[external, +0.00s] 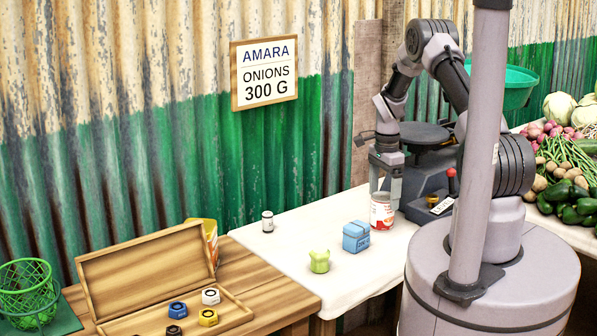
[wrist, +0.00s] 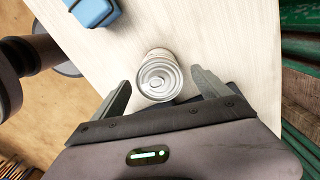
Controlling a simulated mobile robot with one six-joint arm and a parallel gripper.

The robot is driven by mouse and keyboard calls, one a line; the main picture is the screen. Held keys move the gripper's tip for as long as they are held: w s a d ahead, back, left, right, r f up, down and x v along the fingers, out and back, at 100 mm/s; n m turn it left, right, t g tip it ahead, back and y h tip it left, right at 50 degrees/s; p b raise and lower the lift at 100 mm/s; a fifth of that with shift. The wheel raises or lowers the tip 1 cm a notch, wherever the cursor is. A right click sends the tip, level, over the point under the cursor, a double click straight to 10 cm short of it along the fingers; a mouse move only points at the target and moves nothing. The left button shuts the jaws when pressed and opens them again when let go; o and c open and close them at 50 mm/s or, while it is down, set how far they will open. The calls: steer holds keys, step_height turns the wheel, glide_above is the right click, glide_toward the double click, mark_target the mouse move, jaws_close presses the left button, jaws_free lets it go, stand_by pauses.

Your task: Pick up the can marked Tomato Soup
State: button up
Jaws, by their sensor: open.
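A can with a red and white label (external: 382,212) stands upright on the white-covered table (external: 290,262). I cannot read its label. In the wrist view the can's silver top (wrist: 158,78) shows a ring pull. My gripper (external: 385,188) is directly above and around the can's upper part, pointing down. In the wrist view my gripper (wrist: 162,90) is open, with one finger on each side of the can and a gap on both sides.
A blue box-shaped object (external: 356,236) stands close left of the can, a green object (external: 319,262) and a small white jar (external: 267,221) farther left. A dark scale (external: 425,150) stands behind. Vegetables (external: 570,150) fill the right. A wooden case (external: 150,270) with hex weights lies left.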

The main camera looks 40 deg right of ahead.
mark_target(382, 215)
step_height(382, 215, down, 7)
steer(key=b, duration=0.3)
steer(key=shift+r, duration=0.1)
steer(key=shift+c, duration=0.2)
steer(key=c, duration=1.8)
